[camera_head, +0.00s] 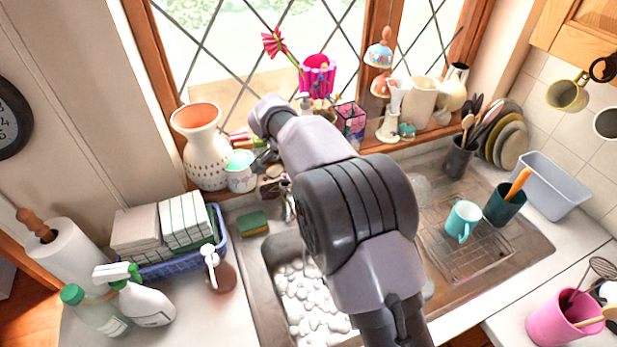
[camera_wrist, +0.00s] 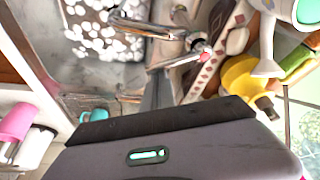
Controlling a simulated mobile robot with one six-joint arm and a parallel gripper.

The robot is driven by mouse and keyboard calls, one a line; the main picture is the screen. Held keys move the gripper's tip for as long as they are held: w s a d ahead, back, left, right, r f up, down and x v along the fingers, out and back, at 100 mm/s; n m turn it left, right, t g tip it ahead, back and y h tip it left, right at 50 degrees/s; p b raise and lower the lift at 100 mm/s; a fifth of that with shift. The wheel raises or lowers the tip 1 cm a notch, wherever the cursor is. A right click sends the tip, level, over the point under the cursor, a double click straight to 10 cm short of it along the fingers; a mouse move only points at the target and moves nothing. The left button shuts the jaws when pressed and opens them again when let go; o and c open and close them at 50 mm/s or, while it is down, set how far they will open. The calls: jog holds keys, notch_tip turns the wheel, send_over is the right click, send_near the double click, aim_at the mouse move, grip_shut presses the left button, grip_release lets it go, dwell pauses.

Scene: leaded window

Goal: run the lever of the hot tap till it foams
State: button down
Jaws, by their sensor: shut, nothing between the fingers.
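The chrome tap (camera_wrist: 150,28) stands at the back of the sink, its spout reaching over the basin in the wrist view. A chrome lever (camera_wrist: 178,60) with a red mark at its end lies just above my fingers in that view. My gripper (camera_wrist: 159,78) is shut and empty, its fingertips close to the lever; I cannot tell if they touch it. In the head view, part of the tap (camera_head: 290,207) shows beside my arm, which hides much of the sink's middle. White foam (camera_head: 308,300) lies in the left basin, and also shows in the wrist view (camera_wrist: 100,25).
A green and yellow sponge (camera_head: 252,224) and a soap bottle (camera_head: 217,270) stand left of the basin. A white vase (camera_head: 203,150) and a small pot (camera_head: 240,172) stand near my gripper by the window. A teal mug (camera_head: 463,220) is on the drainer at right.

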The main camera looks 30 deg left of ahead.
jog(key=s+m, duration=0.1)
jog(key=s+m+h, duration=0.1)
jog(key=m, duration=0.1)
jog(key=shift+s+a, duration=0.3)
jog(key=shift+a, duration=0.1)
jog(key=shift+s, duration=0.1)
dwell(0.4)
jog(key=shift+a, duration=0.1)
